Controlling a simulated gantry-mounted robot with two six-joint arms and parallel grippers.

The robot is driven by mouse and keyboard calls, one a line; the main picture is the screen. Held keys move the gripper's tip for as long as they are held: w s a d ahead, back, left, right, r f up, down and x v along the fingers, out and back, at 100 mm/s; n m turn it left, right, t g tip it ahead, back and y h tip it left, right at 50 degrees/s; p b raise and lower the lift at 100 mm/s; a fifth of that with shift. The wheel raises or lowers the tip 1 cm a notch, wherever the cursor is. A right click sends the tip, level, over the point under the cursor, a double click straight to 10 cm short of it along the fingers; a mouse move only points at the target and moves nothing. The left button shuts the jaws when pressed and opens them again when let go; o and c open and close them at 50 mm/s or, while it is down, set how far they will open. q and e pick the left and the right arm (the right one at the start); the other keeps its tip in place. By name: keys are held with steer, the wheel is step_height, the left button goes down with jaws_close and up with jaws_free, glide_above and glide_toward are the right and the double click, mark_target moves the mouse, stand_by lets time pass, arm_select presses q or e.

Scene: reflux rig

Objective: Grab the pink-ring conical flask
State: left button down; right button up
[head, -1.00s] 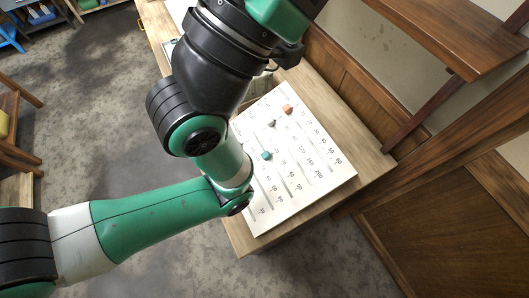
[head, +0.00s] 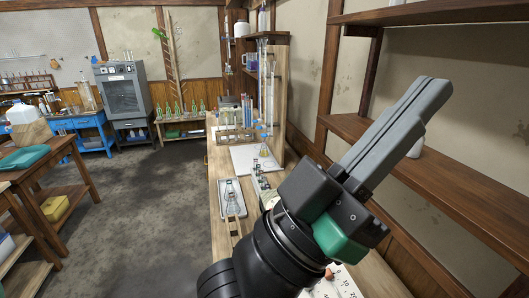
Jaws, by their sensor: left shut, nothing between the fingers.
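My left gripper (head: 428,95) is at the right, its two grey fingers together and empty, pointing up and right in front of the wooden shelves. A clear conical flask (head: 232,206) appears to lie in a pale tray (head: 242,213) on the long wooden bench, left of my gripper. Another conical flask with yellowish liquid (head: 264,151) stands farther along the bench by the stand. I cannot make out a pink ring on either flask. My right gripper is not in view.
The long bench (head: 217,165) carries a tube rack (head: 237,135) and a tall glass apparatus (head: 264,85). Several greenish flasks (head: 184,108) stand on a low back bench. Wall shelves (head: 440,165) are close to my gripper. The floor (head: 130,210) on the left is clear.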

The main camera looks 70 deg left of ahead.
arm_select(q)
steer(key=c, duration=1.5)
jaws_free()
steer(key=shift+c, duration=0.2)
steer(key=o, duration=1)
